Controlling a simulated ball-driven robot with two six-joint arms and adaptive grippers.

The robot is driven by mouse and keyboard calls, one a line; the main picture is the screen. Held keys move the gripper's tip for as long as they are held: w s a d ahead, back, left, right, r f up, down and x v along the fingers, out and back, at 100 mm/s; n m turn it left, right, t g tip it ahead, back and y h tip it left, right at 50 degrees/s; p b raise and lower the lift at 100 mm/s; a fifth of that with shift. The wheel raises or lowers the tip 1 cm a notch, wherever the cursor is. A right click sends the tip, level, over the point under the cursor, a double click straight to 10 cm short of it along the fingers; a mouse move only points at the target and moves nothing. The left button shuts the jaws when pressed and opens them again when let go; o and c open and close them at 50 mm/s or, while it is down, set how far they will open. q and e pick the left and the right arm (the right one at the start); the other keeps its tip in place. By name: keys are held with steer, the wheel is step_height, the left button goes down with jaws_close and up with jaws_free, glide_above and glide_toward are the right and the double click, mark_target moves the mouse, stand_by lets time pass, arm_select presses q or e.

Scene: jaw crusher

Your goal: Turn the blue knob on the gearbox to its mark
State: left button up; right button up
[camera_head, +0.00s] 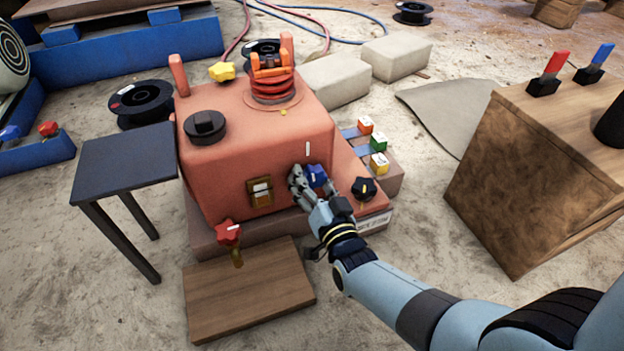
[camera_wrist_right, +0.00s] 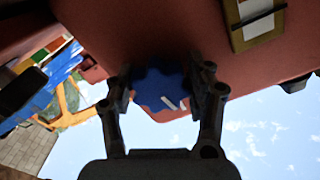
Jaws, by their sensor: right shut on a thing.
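The gearbox (camera_head: 225,165) is a red-orange housing on a base in the middle of the head view. The blue knob (camera_head: 316,176) sits on its front face, and a white mark line (camera_head: 307,149) shows just above it. My right gripper (camera_head: 306,184) is shut on the knob, which shows between the two fingers in the right wrist view (camera_wrist_right: 160,88). A short pale line on the knob shows low and right of its middle in the wrist view. The fingers hide part of the knob in the head view. My left gripper is not in view.
A black knob (camera_head: 364,188) is close right of my gripper. A red knob (camera_head: 228,233) stands at the front left above a wooden board (camera_head: 248,290). A dark small table (camera_head: 124,160) is at the left, a wooden crate (camera_head: 545,170) at the right.

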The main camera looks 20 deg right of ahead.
steer(key=shift+m, duration=0.7)
steer(key=shift+s, duration=0.1)
steer(key=o, duration=1.2)
